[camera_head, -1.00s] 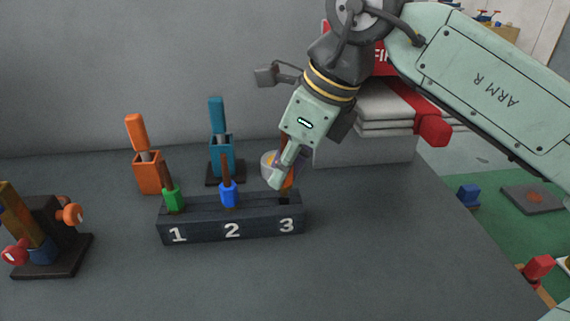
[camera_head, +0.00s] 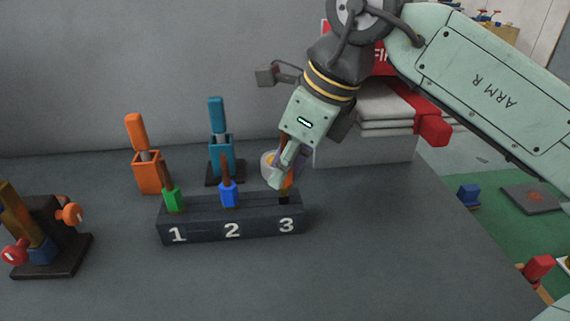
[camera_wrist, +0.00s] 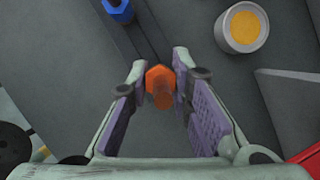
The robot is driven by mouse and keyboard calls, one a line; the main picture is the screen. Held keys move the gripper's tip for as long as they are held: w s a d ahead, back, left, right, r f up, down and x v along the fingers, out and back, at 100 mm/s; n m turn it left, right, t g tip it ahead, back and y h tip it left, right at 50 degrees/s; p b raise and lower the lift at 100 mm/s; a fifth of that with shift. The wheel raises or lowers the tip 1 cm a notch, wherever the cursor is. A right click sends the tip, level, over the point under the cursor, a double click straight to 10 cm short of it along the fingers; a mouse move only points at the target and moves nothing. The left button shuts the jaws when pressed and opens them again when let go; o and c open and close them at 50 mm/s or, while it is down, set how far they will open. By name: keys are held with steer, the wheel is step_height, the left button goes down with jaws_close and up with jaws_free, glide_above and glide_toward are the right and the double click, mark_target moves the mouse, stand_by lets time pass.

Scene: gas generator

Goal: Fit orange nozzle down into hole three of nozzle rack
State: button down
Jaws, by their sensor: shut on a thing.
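The orange nozzle (camera_head: 288,181) is upright over hole three, at the right end of the dark nozzle rack (camera_head: 259,228). Its dark lower end is at the top of the rack by the hole; I cannot tell how deep it is in. My gripper (camera_head: 278,182) is shut on the nozzle and partly hides it. In the wrist view the orange nozzle (camera_wrist: 159,83) is between the two fingers of my gripper (camera_wrist: 160,68). A green nozzle (camera_head: 173,199) stands in hole one and a blue nozzle (camera_head: 228,194) in hole two.
Behind the rack stand an orange-handled tool (camera_head: 147,172), a teal-handled tool (camera_head: 221,155) and a round grey can (camera_head: 268,163) close to my gripper. A dark stand (camera_head: 50,255) with coloured parts is at left. The table front is clear.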

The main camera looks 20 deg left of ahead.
mark_target(285, 183)
steer(key=shift+f+b, duration=1.25)
steer(key=shift+f, duration=0.4)
steer(key=c, duration=1.4)
jaws_free()
steer(key=shift+o, duration=0.2)
steer(key=shift+r, duration=0.1)
steer(key=v, duration=1.2)
